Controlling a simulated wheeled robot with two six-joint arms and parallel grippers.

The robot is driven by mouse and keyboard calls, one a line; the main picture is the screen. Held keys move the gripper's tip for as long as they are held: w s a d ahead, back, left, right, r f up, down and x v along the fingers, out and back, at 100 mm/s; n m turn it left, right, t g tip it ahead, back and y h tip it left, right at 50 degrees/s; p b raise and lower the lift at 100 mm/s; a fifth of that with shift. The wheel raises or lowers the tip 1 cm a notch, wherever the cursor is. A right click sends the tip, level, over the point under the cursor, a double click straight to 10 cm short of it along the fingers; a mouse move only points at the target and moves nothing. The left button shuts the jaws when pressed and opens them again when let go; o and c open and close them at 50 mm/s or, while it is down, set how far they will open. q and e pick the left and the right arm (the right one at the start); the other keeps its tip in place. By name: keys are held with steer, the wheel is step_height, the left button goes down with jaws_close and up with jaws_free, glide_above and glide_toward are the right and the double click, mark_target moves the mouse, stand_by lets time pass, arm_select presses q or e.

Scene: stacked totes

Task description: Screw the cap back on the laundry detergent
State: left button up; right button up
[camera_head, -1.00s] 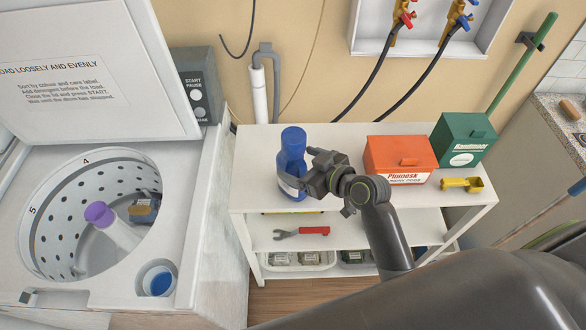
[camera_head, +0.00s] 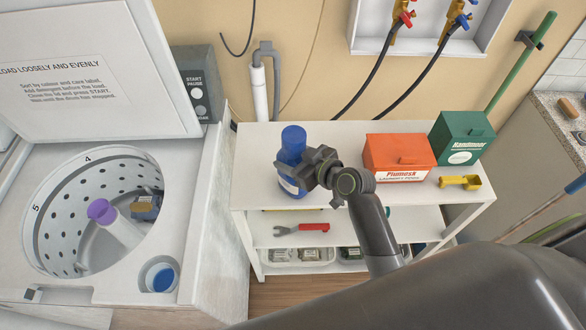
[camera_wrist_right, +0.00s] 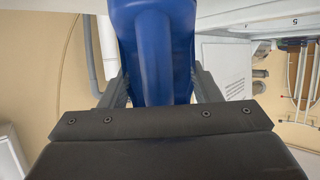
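The blue bottle (camera_head: 292,148) stands upright on the white shelf unit's top. Its upper end is a blue cylinder; I cannot tell whether that is a separate cap. My right gripper (camera_head: 303,172) is at the bottle's lower half, with a finger on either side of it. In the right wrist view the blue bottle (camera_wrist_right: 155,45) fills the space between the fingers of the right gripper (camera_wrist_right: 160,88). The fingers lie close to its sides; I cannot tell whether they press on it. My left gripper is not in view.
An orange box (camera_head: 399,158), a green box (camera_head: 462,138) and a yellow scoop (camera_head: 460,182) are right of the bottle. The open washer (camera_head: 210,225) stands left, with a blue-filled round cup (camera_head: 162,278) at its rim. A red-handled wrench (camera_head: 302,228) lies on the lower shelf.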

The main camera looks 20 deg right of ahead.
jaws_close()
steer(key=shift+w+r, duration=0.15)
steer(key=shift+r, duration=0.55)
step_height(320, 180, up, 9)
steer(key=shift+f+b, duration=0.1)
steer(key=shift+b, duration=0.45)
steer(key=s+d+b, duration=0.1)
steer(key=s, duration=0.1)
steer(key=s+d+f+b, duration=0.1)
steer(key=s, duration=0.1)
steer(key=shift+d+f+b, duration=0.15)
steer(key=shift+d+b, duration=0.15)
steer(key=shift+d, duration=0.1)
steer(key=b, duration=0.3)
glide_toward(305, 141)
step_height(305, 141, down, 3)
steer(key=a, duration=0.2)
steer(key=shift+s+d+f, duration=0.15)
steer(key=shift+d+f, duration=0.05)
steer(key=shift+f, duration=0.05)
steer(key=shift+a, duration=0.1)
